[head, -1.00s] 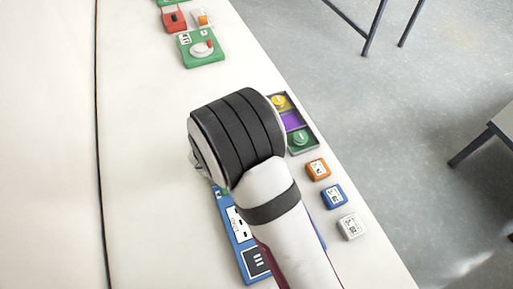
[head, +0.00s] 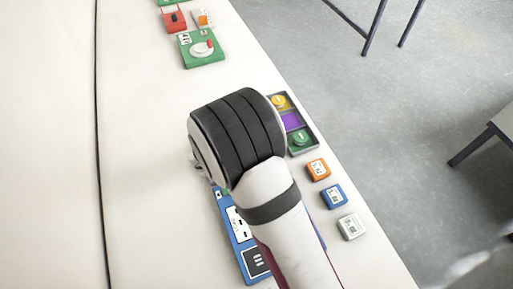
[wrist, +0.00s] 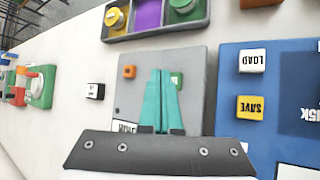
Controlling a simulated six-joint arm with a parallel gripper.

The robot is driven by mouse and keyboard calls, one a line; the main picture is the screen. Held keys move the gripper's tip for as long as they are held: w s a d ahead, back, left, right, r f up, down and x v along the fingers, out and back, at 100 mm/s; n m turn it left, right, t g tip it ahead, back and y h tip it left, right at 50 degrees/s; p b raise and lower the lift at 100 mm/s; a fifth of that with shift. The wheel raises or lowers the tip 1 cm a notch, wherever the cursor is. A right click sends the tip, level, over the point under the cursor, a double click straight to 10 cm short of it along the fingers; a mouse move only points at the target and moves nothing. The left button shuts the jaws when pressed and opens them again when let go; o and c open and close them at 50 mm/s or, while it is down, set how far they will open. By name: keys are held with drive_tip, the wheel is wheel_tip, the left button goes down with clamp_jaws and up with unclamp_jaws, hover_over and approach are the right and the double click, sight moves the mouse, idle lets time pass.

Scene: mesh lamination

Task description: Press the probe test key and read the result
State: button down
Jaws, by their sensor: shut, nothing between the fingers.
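A grey panel (wrist: 195,75) lies under my gripper (wrist: 162,72) in the wrist view. It has a small orange key (wrist: 129,72), a green key (wrist: 177,80) partly behind the right finger, and a white label (wrist: 125,127) whose text is cut off. I cannot read which key is the probe test key. My gripper's teal fingers are shut together and empty, with their tips over the panel between the two keys. Contact cannot be told. In the head view my arm hides the gripper and this panel.
A blue panel (wrist: 240,125), also in the head view (head: 231,222), carries a white LOAD key (wrist: 252,61) and a yellow SAVE key (wrist: 250,108). A tray (wrist: 113,36) with yellow, purple and green parts lies beyond. Orange, blue and white blocks line the table's right edge. The table's left is clear.

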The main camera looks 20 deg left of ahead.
drive_tip(key=shift+f, duration=0.1)
drive_tip(key=shift+f, duration=0.3)
drive_tip(key=shift+f, duration=0.45)
idle(0.9)
drive_tip(key=shift+r, duration=0.85)
drive_tip(key=shift+r, duration=2.55)
